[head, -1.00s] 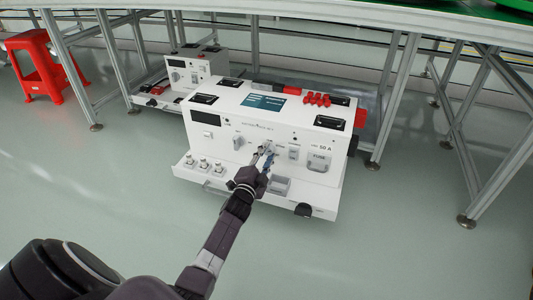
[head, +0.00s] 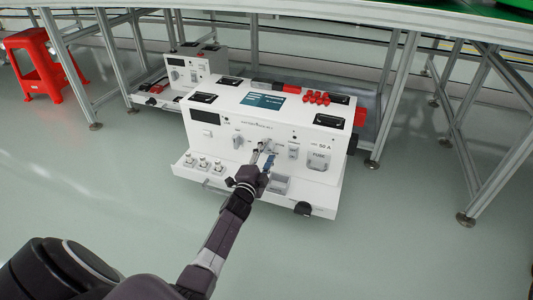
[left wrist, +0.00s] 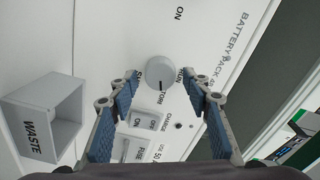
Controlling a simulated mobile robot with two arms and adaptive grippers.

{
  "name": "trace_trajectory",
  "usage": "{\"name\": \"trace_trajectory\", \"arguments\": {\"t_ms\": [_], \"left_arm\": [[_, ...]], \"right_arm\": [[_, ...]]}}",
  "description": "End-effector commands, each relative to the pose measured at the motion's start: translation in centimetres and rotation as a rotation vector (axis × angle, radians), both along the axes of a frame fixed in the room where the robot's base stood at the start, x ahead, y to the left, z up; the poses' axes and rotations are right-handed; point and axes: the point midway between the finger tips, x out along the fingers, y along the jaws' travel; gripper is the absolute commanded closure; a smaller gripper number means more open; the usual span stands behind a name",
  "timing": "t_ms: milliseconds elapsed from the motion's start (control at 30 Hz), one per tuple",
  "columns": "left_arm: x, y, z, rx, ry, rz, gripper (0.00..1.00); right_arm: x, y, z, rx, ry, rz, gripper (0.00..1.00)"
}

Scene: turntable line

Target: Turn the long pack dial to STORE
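The long pack (head: 215,152) is a white box on the floor in the head view. Its grey round dial (left wrist: 160,73) shows in the left wrist view, with labels around it reading RUN at right and STORE below, and a partly hidden one at left. A dark mark on the dial's lower edge points towards STORE. My left gripper (left wrist: 166,92) is open, one blue-padded finger on each side of the dial with visible gaps. In the head view my left gripper (head: 266,158) covers most of the dial. My right gripper is not in view.
A grey lever (head: 238,142) stands left of the dial, and a FUSE cover (head: 318,161) lies to the right. A WASTE bin (left wrist: 42,118) juts out in the wrist view. A shorter pack (head: 205,66) and red stool (head: 40,65) stand behind. The front floor is clear.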

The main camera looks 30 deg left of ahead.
Motion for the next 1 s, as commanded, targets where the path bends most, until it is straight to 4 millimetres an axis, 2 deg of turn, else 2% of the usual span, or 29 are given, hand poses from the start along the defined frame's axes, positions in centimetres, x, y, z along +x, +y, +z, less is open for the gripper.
{"name": "trace_trajectory", "arguments": {"t_ms": [267,433,567,800,1000], "left_arm": [[-0.1,0.0,0.0,0.000,0.000,0.000,0.54],[-1.2,-0.3,-0.1,0.000,0.001,0.000,0.54],[-3.1,-0.7,-0.1,0.001,0.002,-0.001,0.54],[-7.6,-1.9,-0.2,-0.001,0.002,-0.001,0.54],[-10.4,-2.5,-0.1,-0.001,0.002,-0.001,0.54]], "right_arm": [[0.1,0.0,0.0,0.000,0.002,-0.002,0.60],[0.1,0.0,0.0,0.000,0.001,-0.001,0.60],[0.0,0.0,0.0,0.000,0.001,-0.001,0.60],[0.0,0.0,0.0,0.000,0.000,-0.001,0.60],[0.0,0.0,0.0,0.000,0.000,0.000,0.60]]}}
